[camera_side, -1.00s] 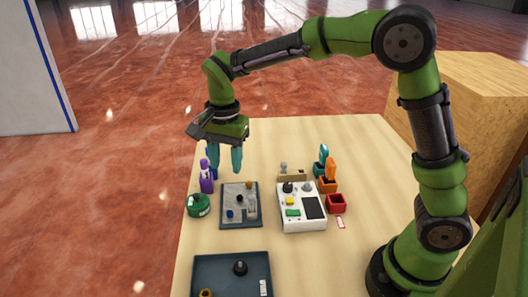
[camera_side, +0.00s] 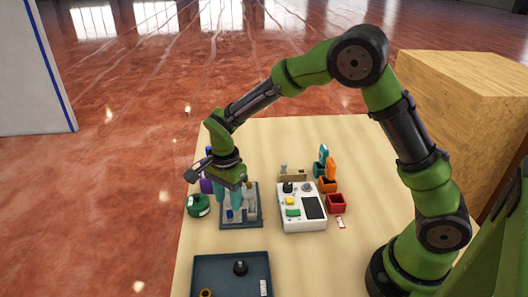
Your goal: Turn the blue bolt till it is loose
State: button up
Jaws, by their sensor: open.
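The blue bolt (camera_side: 229,215) stands on the near left part of a dark-rimmed grey plate (camera_side: 241,226) on the table. My gripper (camera_side: 230,205) is low over this plate, pointing down with its teal fingers apart. The fingertips are just above or around the blue bolt; I cannot tell whether they touch it. My gripper hides much of the plate's far left part. A grey fitting on the plate's right side shows partly.
A white device (camera_side: 301,210) with buttons and a dark screen stands right of the plate. A green round container (camera_side: 198,205) is close on the left. A dark tray (camera_side: 231,270) lies in front. Orange (camera_side: 328,184) and red (camera_side: 336,203) boxes stand farther right.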

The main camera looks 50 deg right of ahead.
aim_at(229, 213)
jog(key=shift+f, duration=1.85)
grip_shut()
